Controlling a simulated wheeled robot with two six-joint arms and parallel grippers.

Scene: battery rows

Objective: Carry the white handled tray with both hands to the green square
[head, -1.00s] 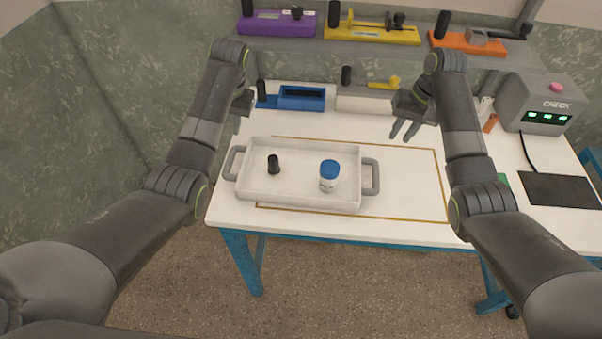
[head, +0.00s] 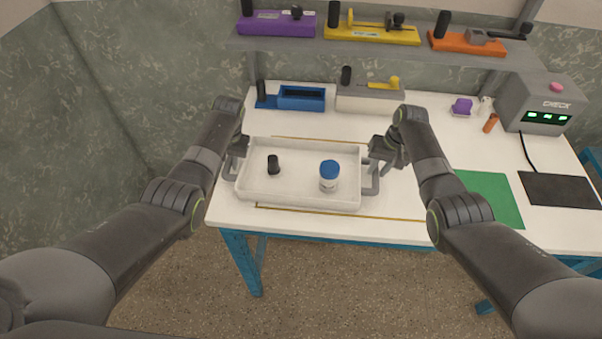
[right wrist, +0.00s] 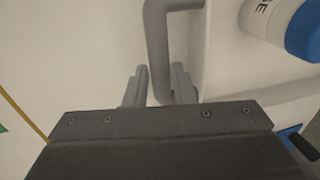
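The white tray (head: 300,202) lies on the white table, with a grey handle at each end. It holds a small black cylinder (head: 273,165) and a white bottle with a blue cap (head: 328,176). My left gripper (head: 232,165) is at the left handle (head: 230,174); its fingers are too small to read. My right gripper (head: 384,167) is at the right handle (head: 371,183). In the right wrist view its fingers (right wrist: 160,84) stand open on either side of the handle bar (right wrist: 157,45). The green square (head: 488,198) lies on the table to the right of the tray.
A black mat (head: 560,190) and the grey check box (head: 540,104) are at the right. A purple item (head: 461,107) and an orange item (head: 491,123) lie near the box. Blue (head: 301,98) and white (head: 369,97) fixtures stand behind the tray. Bare table lies between tray and green square.

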